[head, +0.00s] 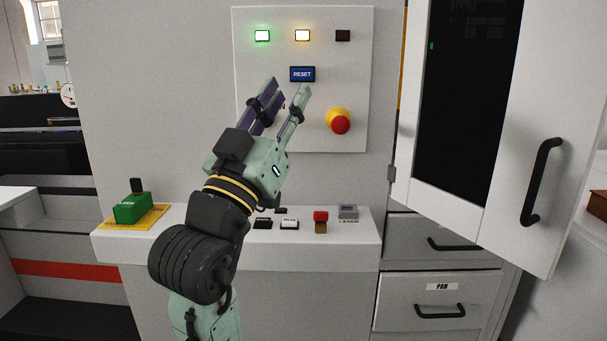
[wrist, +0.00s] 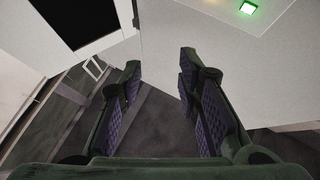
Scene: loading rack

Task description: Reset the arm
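My gripper (head: 289,90) is raised in front of the upright control panel (head: 255,130) in the head view, its fingers pointing up and slightly right. The fingers are apart with nothing between them; the wrist view also shows the two padded fingers (wrist: 158,90) spread and empty. Whether the fingers touch the panel cannot be told.
A red knob on a yellow base (head: 339,121) sits right of the gripper. Lit green (head: 262,36) and amber (head: 302,35) lamps are above. A ledge (head: 345,247) with small switches lies below. An open cabinet door (head: 552,140) stands at the right.

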